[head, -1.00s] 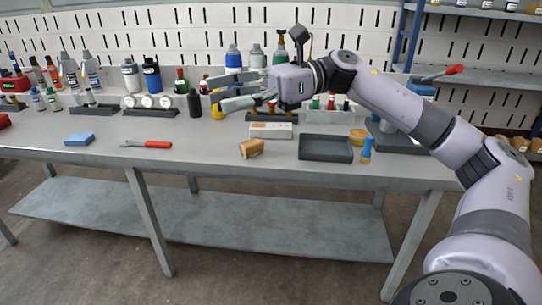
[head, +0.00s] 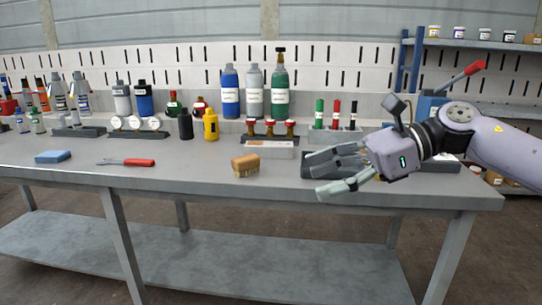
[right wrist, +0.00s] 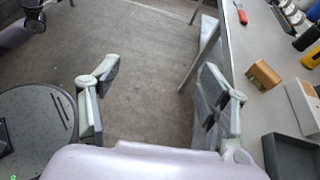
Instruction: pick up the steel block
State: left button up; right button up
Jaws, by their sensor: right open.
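I cannot make out for certain which thing is the steel block. A pale grey, block-like box (head: 268,150) lies on the workbench (head: 200,170), behind a tan-brown block (head: 245,166). The box also shows at the right edge of the right wrist view (right wrist: 303,105). My right gripper (head: 314,178) is open and empty, its fingers pointing left, in front of a dark grey tray that it partly hides. In the right wrist view its two fingers (right wrist: 160,78) stand wide apart with only floor between them. My left gripper is not in view.
A blue sponge-like block (head: 53,157) and a red-handled tool (head: 135,162) lie at left. Bottles, including a yellow one (head: 210,126), and racks line the back. The dark tray (right wrist: 292,158) is near the front edge. The bench's left front is mostly clear.

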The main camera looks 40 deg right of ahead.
aim_at(263, 148)
jog(key=i+l, duration=0.2)
jog(key=l, duration=0.15)
jog(key=i+l, duration=0.2)
jog(key=l, duration=0.2)
jog(key=i+l, duration=0.2)
jog(key=l, duration=0.15)
jog(key=i+l, duration=0.2)
jog(key=l, duration=0.15)
